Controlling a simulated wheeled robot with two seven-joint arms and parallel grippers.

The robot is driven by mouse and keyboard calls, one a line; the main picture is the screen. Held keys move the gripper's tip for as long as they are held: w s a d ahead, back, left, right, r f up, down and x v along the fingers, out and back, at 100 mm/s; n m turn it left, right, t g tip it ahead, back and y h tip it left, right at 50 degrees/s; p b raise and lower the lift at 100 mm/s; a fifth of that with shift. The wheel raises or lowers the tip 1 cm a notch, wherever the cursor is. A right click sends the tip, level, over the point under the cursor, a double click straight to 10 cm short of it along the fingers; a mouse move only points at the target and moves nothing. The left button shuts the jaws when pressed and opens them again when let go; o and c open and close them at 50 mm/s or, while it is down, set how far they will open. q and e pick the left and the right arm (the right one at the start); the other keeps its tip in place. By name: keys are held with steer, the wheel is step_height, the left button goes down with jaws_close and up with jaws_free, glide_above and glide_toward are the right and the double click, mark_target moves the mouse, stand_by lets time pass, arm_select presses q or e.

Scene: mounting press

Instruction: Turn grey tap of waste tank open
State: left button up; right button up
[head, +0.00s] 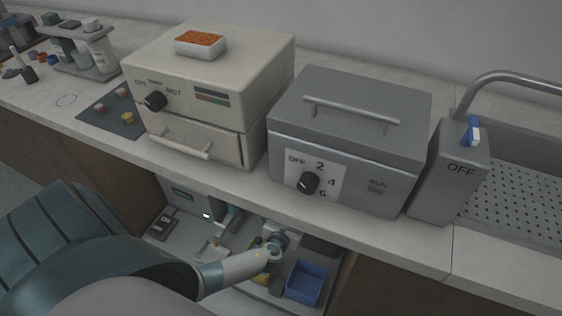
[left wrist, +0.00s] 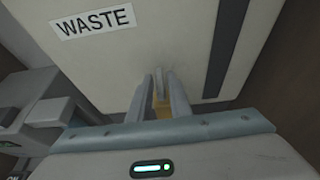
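The waste tank (left wrist: 105,50) is a pale box labelled WASTE (left wrist: 93,21), filling the upper part of the left wrist view. My left gripper (left wrist: 159,82) points at its face, with its two fingers close together. A small ochre piece (left wrist: 161,106) shows between the fingers; I cannot tell whether they grip it. The grey tap cannot be clearly made out around the grey fingertips. In the head view my left gripper (head: 275,240) is in the space under the bench. My right gripper is not in view.
The bench edge overhangs my left arm. A blue bin (head: 306,283) stands right of my left gripper, and a device with a green light (head: 190,202) stands to its left. On the bench are a cream oven (head: 215,80), a grey bath (head: 350,125) and a sink (head: 520,200).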

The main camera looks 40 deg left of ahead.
arm_select(q)
steer(key=p+v, duration=0.2)
steer(key=v, duration=1.3)
steer(key=shift+s+d, duration=0.15)
steer(key=shift+s, duration=0.1)
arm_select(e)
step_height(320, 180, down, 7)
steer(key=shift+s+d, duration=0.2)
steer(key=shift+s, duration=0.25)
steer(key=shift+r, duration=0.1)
arm_select(q)
steer(key=s+d+f+n+g+h+p, duration=0.2)
steer(key=s+d+f+n, duration=0.4)
steer(key=n, duration=0.9)
steer(key=s+d+f+n+g+h+p, duration=0.2)
steer(key=s+d+f+n+g+p, duration=0.2)
steer(key=s+f+n, duration=0.6)
steer(key=d+n+g, duration=0.1)
steer(key=d+n, duration=0.1)
steer(key=n, duration=0.4)
steer(key=shift+s+g, duration=0.35)
steer(key=shift+g, duration=0.05)
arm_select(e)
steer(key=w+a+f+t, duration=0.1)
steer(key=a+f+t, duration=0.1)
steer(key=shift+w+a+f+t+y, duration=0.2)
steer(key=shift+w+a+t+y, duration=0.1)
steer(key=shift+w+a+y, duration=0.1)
